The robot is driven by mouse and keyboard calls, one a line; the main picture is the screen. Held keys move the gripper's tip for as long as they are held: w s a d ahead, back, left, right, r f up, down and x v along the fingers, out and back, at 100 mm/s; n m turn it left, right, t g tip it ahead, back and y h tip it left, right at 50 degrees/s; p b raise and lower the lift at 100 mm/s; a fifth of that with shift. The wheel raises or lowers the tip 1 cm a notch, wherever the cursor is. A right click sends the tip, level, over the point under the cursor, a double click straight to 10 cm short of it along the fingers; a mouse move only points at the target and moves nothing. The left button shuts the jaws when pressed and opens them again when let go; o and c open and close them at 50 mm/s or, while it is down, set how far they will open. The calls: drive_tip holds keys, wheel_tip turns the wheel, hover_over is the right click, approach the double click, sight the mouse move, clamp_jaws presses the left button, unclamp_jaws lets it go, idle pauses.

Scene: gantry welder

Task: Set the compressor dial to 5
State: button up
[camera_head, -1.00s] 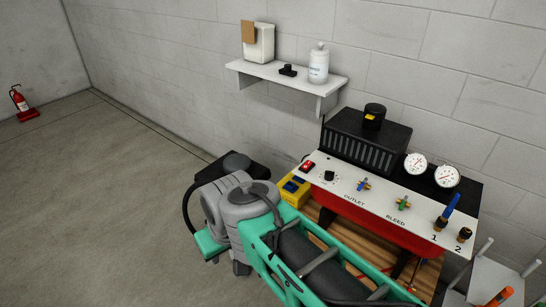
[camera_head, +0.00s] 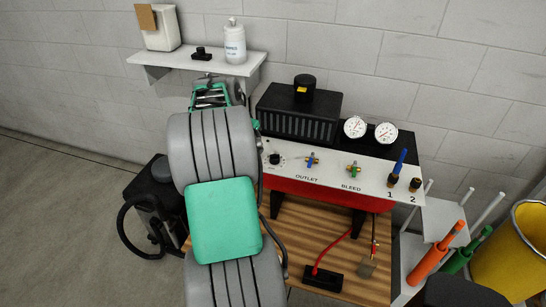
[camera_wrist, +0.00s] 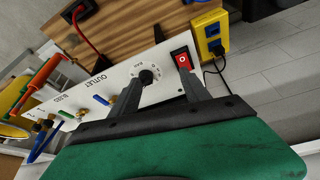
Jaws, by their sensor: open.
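The compressor dial is a small black knob (camera_head: 275,159) at the left end of the white control panel (camera_head: 330,171). In the wrist view the dial (camera_wrist: 148,76) sits on the panel beside small scale marks. The number it points at is too small to read. My gripper (camera_wrist: 160,84) is open and empty, with its two dark fingers over the panel's dial end. The left finger overlaps the dial's edge in the picture; I cannot tell whether it touches. The right finger is near the red switch (camera_wrist: 182,60). In the head view my arm hides the fingers.
Blue and green valves (camera_head: 312,160) marked OUTLET and BLEED sit right of the dial. Two white gauges (camera_head: 355,127) and a black motor housing (camera_head: 300,113) stand behind. A wall shelf (camera_head: 196,61) is above left. A yellow outlet box (camera_wrist: 209,35) is beside the panel.

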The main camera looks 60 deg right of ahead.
drive_tip(key=m, duration=0.2)
approach(274, 155)
wheel_tip(274, 155, down, 2)
drive_tip(key=shift+g, duration=0.3)
drive_tip(key=x, duration=0.2)
drive_tip(key=p+x, duration=0.1)
drive_tip(key=x, duration=0.5)
drive_tip(key=shift+w+d+r, duration=0.15)
drive_tip(key=shift+d, duration=0.1)
clamp_jaws()
